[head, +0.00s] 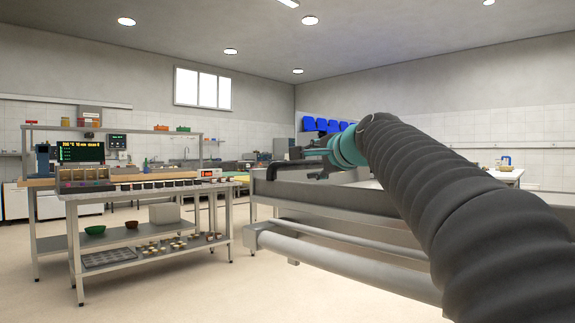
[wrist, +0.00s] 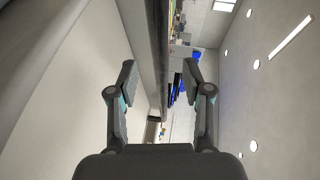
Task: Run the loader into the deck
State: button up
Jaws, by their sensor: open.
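What looks like the loader (head: 340,208) is a long grey frame with pale round bars (head: 340,262) along its near side. It stands at middle right in the head view. My gripper (head: 293,168) is over its left end, seen side-on. In the wrist view my gripper (wrist: 158,74) has its two fingers spread wide, with nothing gripped. A pale flat surface (wrist: 75,105) and a long grey edge (wrist: 146,40) run beside the left finger. I cannot tell whether the gripper touches the frame. The deck opening is not clearly visible, and my arm hides the frame's right part.
A steel table (head: 150,190) at left holds a row of small items, with a green bowl (head: 95,230) and a tray (head: 108,259) on its lower shelf. A dark screen (head: 80,151) stands behind. Blue bins (head: 327,125) are on the back wall. Floor at front left is clear.

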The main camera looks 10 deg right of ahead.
aim_at(304, 165)
jog(key=x, duration=0.6)
jog(key=shift+w+a+f+p, duration=0.15)
jog(key=shift+w+p, duration=0.15)
grip_shut()
